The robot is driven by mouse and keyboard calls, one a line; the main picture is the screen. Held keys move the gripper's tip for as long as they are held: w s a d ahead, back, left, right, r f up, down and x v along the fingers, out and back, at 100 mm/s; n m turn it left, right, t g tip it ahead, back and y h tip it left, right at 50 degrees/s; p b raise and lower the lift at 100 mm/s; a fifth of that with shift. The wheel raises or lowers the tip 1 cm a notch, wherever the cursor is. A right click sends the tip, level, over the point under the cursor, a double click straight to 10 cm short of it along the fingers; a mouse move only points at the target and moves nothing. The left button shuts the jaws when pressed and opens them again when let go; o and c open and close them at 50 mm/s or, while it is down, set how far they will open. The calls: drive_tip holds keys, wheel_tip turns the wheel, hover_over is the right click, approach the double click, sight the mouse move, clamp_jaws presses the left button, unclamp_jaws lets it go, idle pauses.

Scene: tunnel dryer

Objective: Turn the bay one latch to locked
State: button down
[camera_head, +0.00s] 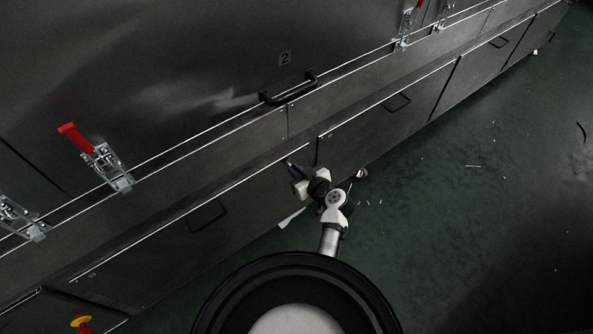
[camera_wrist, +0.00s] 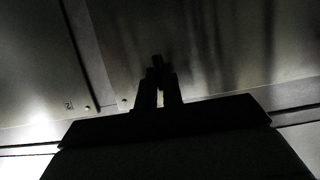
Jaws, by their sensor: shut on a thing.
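A toggle latch with a raised red handle (camera_head: 80,142) stands on the ledge at the left; its metal body (camera_head: 108,168) is below the handle. Another metal latch (camera_head: 18,217) is at the left edge. I cannot tell which latch belongs to bay one. My gripper (camera_head: 291,166) is in front of the lower panels, right of the red latch and well apart from it. In the wrist view, my gripper (camera_wrist: 160,84) is shut on a small dark thing (camera_wrist: 158,62), too dark to identify.
A panel marked 2 (camera_head: 285,58) has a black handle (camera_head: 288,90). More latches (camera_head: 405,28) stand at the top right. Drawers with pulls (camera_head: 208,215) run below the ledge. A yellow knob (camera_head: 81,321) is at lower left. The green floor (camera_head: 450,220) is mostly clear, with small scraps.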

drive_tip(key=shift+w+d+f+m+g+y+b, duration=0.2)
drive_tip(key=shift+m+y+b, duration=0.8)
drive_tip(key=shift+m, duration=1.25)
drive_tip(key=shift+d+f+m+g+y+b, duration=0.2)
drive_tip(key=shift+m+y+b, duration=0.35)
drive_tip(key=shift+m+y, duration=1.25)
drive_tip(key=shift+w+f+m+g+y+b, duration=0.1)
drive_tip(key=shift+m+g+y+b, duration=0.45)
drive_tip(key=shift+m, duration=2.1)
drive_tip(key=shift+t+y, duration=0.25)
drive_tip(key=c, duration=1.5)
unclamp_jaws()
drive_tip(key=shift+c, duration=0.2)
drive_tip(key=shift+d, duration=0.1)
